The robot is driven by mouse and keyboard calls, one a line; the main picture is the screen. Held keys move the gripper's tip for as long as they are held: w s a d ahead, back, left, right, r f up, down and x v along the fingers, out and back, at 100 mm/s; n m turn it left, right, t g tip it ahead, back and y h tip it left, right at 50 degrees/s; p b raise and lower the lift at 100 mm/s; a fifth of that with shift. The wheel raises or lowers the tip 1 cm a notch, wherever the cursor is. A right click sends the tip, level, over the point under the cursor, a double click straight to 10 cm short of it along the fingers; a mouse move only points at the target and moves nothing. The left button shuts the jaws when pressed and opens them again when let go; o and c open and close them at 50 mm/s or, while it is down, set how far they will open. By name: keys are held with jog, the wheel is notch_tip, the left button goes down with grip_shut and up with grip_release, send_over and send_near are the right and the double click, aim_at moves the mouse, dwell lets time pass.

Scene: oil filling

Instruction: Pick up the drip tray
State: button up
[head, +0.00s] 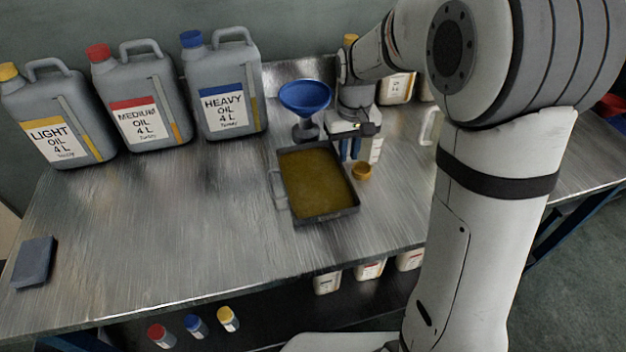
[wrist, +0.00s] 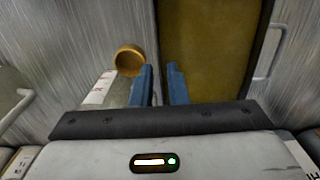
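The drip tray (head: 326,216) is a dark, shallow rectangular pan with a side handle, lying on the metal bench and holding yellow-brown oil. My gripper (head: 350,158) is at the tray's far right edge, with its blue fingers pointing down. In the wrist view, my gripper (wrist: 160,68) has its fingers apart, with the dark wall of the drip tray (wrist: 157,30) running between them. I cannot tell whether either finger touches the wall.
A round orange cup-like piece (head: 362,172) and a white container (head: 376,150) are close right of the gripper. A blue funnel (head: 305,97) stands behind the tray. Grey oil cans (head: 228,85) line the back left.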

jog(key=f, duration=0.5)
jog(key=w+f, duration=0.1)
jog(key=f, duration=0.1)
jog(key=shift+w+f, duration=0.1)
jog(key=shift+f, duration=0.2)
jog(key=shift+c, duration=0.4)
grip_shut()
jog(key=shift+r, duration=0.2)
